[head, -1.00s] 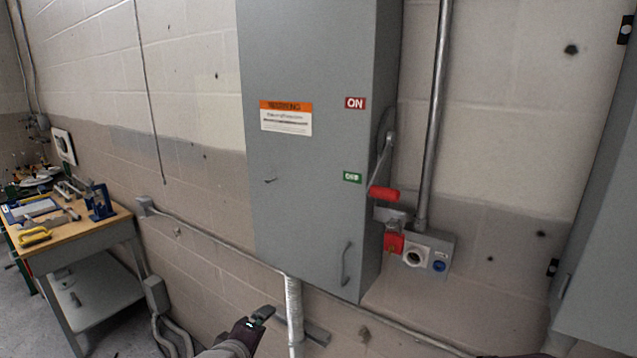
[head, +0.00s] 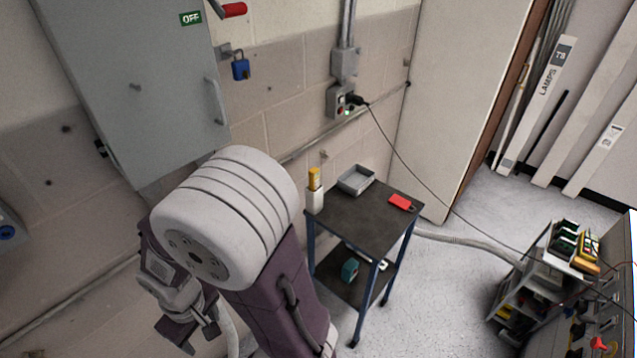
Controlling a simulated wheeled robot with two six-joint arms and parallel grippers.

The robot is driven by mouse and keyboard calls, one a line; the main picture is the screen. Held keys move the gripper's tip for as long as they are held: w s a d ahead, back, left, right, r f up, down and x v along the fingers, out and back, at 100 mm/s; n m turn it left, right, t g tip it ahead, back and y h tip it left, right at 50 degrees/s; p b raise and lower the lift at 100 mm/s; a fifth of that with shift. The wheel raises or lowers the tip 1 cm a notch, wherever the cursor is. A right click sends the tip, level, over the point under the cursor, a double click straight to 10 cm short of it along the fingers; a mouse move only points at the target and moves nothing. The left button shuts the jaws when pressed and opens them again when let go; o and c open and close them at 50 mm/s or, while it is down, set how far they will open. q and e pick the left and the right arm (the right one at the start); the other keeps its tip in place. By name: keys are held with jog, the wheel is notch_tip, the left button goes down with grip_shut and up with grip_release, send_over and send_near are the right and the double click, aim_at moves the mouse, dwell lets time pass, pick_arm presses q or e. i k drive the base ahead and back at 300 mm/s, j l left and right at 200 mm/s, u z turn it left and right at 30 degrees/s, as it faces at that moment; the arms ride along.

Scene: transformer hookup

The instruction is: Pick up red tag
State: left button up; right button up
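A red tag (head: 401,202) lies flat near the right corner of the dark top of a small cart (head: 368,222), in the right-centre of the head view. Nothing touches it from above. One of my arms, which looks like the right one, rises from the bottom of the picture, left of the cart. My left gripper is not in view.
The cart top also holds a grey tray (head: 356,179) and a white container with a yellow top (head: 315,192). A teal object (head: 350,270) sits on the lower shelf. A black cord runs from the wall outlet (head: 341,101). A blue padlock (head: 240,69) hangs beside the grey cabinet (head: 135,85).

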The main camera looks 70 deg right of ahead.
aim_at(398, 202)
jog(key=z, duration=3.05)
jog(key=i+l+u, duration=0.1)
jog(key=i+l, duration=0.2)
jog(key=i+l+u, duration=0.15)
jog(key=i+l, duration=0.15)
jog(key=i+l+u, duration=0.1)
jog(key=i+l, duration=0.15)
jog(key=i+l+u, duration=0.1)
jog(key=i+l, duration=0.2)
jog(key=i+l+u, duration=0.15)
jog(key=l, duration=0.35)
jog(key=i+l+u, duration=0.1)
jog(key=i+l, duration=0.2)
jog(key=i+l+u, duration=0.15)
jog(key=l, duration=0.35)
jog(key=i, duration=0.05)
